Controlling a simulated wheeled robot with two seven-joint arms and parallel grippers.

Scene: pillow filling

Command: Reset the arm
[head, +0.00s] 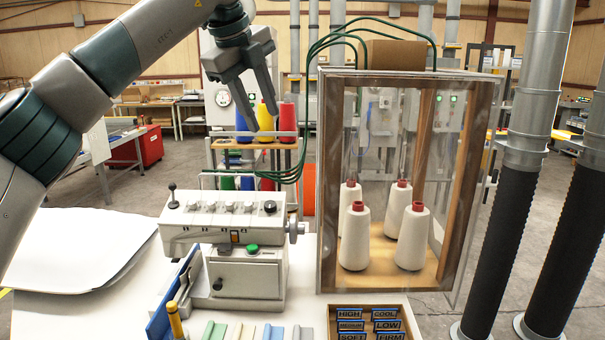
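My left arm reaches in from the upper left. My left gripper (261,122) hangs in the air above and behind the white machine (232,218), its two grey fingers pointing down with a gap between them. It is open, with nothing seen between the fingers. In the picture it overlaps the coloured cones on the shelf behind. My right gripper does not show.
A clear-walled cabinet (328,180) with several white cones stands right of the machine. Green hoses (335,36) arch over its top. A label tray (333,333) and coloured strips lie in front. A white pillow-like sheet (75,250) is at left. Dark pipes (500,235) rise at right.

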